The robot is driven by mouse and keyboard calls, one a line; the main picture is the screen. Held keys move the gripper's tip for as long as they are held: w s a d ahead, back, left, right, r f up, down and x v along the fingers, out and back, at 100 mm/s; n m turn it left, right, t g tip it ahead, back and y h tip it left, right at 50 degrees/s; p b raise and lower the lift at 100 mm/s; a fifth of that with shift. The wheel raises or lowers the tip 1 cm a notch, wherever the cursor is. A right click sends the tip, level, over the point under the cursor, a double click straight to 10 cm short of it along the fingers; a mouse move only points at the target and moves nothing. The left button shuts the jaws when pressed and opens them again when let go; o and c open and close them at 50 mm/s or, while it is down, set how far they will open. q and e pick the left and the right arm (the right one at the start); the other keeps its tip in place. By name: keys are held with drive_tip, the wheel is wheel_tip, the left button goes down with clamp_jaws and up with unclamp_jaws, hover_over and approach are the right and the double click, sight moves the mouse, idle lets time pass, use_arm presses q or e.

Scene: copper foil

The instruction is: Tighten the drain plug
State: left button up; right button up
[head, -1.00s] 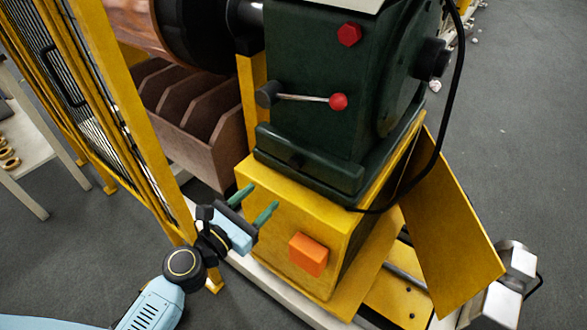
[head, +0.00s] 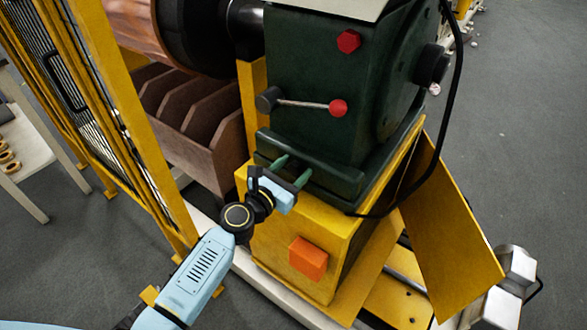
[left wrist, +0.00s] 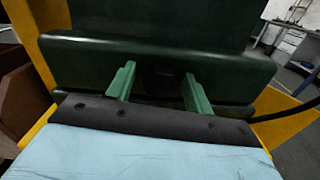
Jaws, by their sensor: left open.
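The drain plug (left wrist: 161,77) is a dark round knob low on the front of the dark green gearbox (head: 320,75). It shows dimly in the left wrist view, between the two green fingers of my left gripper (left wrist: 157,83). In the head view my left gripper (head: 292,168) is open, with its fingers pointing at the gearbox's lower front ledge. The plug is hard to make out there. I cannot tell whether the fingertips touch the ledge. My right gripper is not in view.
A red hexagonal plug (head: 348,41) and a red-knobbed lever (head: 338,108) sit higher on the gearbox. An orange box (head: 308,259) is on the yellow base (head: 270,232). A yellow fence (head: 135,125) stands to the left. A black cable (head: 455,95) hangs at right.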

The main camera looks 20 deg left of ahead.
use_arm(q)
drive_tip(key=shift+c, duration=0.3)
drive_tip(key=c, duration=0.9)
drive_tip(key=shift+m, duration=0.3)
